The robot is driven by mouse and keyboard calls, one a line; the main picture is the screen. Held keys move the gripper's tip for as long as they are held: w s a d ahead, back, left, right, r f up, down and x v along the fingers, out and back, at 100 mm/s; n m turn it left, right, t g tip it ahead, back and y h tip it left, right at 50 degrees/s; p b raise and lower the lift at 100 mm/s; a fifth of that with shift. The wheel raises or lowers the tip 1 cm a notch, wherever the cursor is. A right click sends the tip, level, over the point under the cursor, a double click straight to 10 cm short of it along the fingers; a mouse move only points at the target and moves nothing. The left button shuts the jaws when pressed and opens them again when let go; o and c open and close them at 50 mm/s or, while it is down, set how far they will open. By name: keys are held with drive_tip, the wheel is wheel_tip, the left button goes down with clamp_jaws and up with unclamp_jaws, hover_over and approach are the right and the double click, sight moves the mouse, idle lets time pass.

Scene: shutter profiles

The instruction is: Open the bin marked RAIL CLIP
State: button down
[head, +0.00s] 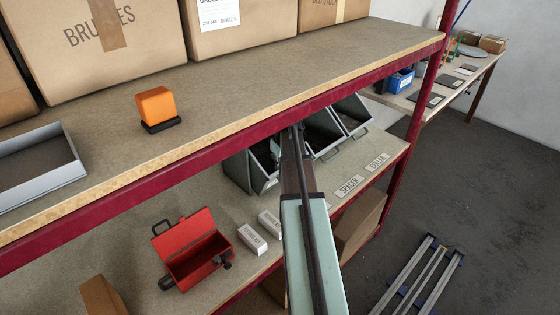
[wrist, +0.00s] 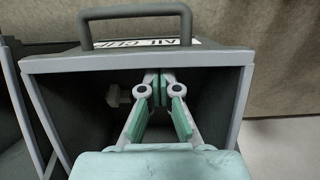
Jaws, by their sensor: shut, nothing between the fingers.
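In the wrist view, the bin marked RAIL CLIP (wrist: 235,62) is grey, with a bar handle (wrist: 135,12) and a white label (wrist: 178,42) at its top edge, partly hidden by the handle. Its mouth faces the camera and its dark inside shows. My gripper (wrist: 160,82) is shut and empty, with its fingers in front of or within that mouth; the exact depth is unclear.
Two more grey bins (head: 322,132) stand tilted to the right, above the SPACER and COLLAR labels (head: 349,186). The upper shelf's red beam (head: 200,142) passes over the bins. A red toolbox (head: 196,250) and small white boxes (head: 252,239) lie on the lower shelf.

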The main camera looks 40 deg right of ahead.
drive_tip(key=shift+s+f, duration=0.7)
drive_tip(key=shift+s, duration=0.1)
drive_tip(key=shift+w, duration=0.1)
drive_tip(key=shift+r, duration=0.1)
wheel_tip(320, 180, up, 7)
drive_tip(key=s, duration=0.1)
drive_tip(key=shift+r, duration=0.15)
drive_tip(key=shift+s+d, duration=0.1)
drive_tip(key=f, duration=0.5)
drive_tip(key=w+f, duration=0.1)
drive_tip(key=f, duration=0.1)
drive_tip(key=shift+w+f, duration=0.1)
drive_tip(key=shift+f, duration=0.2)
drive_tip(key=shift+w+r, duration=0.4)
drive_tip(key=shift+r, duration=0.05)
drive_tip(key=shift+w+r, duration=0.3)
